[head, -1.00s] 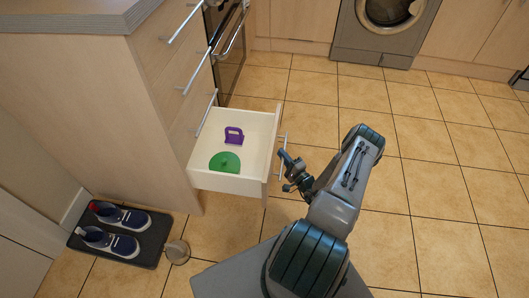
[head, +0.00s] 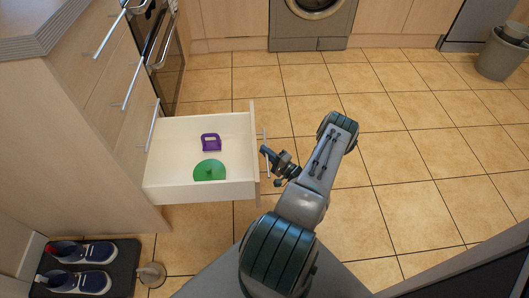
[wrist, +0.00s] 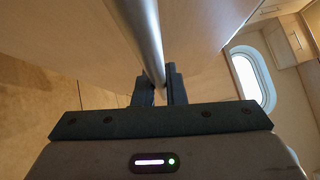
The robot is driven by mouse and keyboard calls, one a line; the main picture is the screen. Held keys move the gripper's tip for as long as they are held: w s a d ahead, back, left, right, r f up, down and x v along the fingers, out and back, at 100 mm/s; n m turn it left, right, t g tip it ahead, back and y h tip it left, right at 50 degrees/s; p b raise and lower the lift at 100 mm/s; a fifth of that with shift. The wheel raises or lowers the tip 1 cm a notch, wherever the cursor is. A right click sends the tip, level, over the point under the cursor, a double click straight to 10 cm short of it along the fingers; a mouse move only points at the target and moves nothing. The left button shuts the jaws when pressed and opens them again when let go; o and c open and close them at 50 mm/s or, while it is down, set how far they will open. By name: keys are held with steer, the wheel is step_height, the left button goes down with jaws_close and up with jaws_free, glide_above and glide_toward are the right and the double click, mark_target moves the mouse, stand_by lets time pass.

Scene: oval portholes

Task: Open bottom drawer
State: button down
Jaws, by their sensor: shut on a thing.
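The bottom drawer (head: 165,188) of the wooden cabinet stands pulled out in the head view. Inside it lie a purple object with a handle (head: 211,142) and a green round lid-like object (head: 209,170). My gripper (head: 265,152) is at the drawer's front, at its bar handle. In the wrist view my gripper's two fingers (wrist: 160,88) are closed around the metal bar handle (wrist: 146,40). The drawer front (wrist: 195,30) shows beside the bar.
Several other handles (head: 110,35) stick out from the closed drawers above. A dark mat (head: 122,265) with shoes (head: 78,282) and a small round metal object (head: 151,274) are at the lower left. A bin (head: 500,58) stands far right. The tiled floor (head: 400,150) right of my arm is clear.

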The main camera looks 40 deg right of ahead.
steer(key=c, duration=1.5)
jaws_free()
steer(key=shift+s+d, duration=0.1)
steer(key=shift+s, duration=0.05)
steer(key=s+p, duration=0.1)
steer(key=s, duration=0.3)
steer(key=s+d+f, duration=0.1)
steer(key=s, duration=0.4)
steer(key=s+d+f+p, duration=0.1)
steer(key=s, duration=0.3)
steer(key=shift+s+p, duration=0.2)
steer(key=shift+p, duration=0.15)
